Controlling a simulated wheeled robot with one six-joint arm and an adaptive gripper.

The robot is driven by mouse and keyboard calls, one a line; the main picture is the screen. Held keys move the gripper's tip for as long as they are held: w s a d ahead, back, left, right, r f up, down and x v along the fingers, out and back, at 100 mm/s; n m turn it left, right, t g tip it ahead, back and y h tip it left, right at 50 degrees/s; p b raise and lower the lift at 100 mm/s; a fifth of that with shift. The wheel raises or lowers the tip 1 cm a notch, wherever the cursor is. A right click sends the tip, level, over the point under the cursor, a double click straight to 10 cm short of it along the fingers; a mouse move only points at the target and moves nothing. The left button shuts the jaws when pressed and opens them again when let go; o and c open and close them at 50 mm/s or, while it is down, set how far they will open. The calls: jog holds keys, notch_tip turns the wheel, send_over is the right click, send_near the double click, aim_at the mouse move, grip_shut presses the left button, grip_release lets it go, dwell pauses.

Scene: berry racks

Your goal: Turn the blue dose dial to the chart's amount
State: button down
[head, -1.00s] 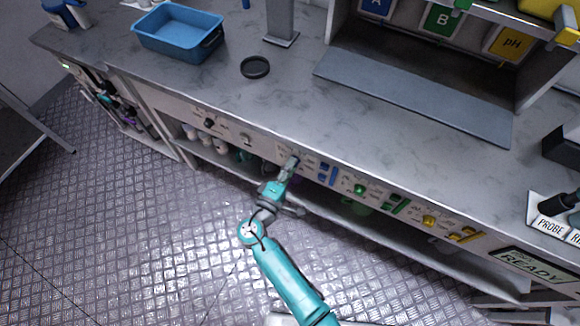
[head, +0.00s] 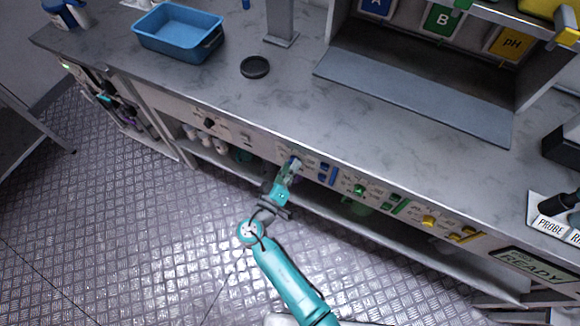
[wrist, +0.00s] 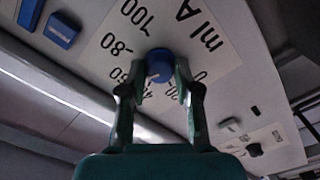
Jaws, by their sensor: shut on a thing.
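The blue dose dial (wrist: 159,66) sits on a white scale plate (wrist: 108,60) marked "ml A", with numbers running from 0 to 100. My gripper (wrist: 160,76) is shut on the dial, one finger on each side of it. The dial's pointer and exact setting are hidden by the fingers. In the head view my gripper (head: 293,168) reaches the bench's front panel (head: 265,146) and covers most of the dial. No chart with a readable amount shows.
Blue buttons (head: 322,173) are right of the dial. Further right are a green dial (head: 361,189), a yellow dial (head: 428,221) and a "READY" display (head: 533,266). A blue tray (head: 178,32) and a black disc (head: 255,67) are on the bench. The floor in front is clear.

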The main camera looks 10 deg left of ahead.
jog(key=shift+m, duration=0.3)
jog(key=c, duration=0.8)
grip_release()
jog(key=v, duration=1.2)
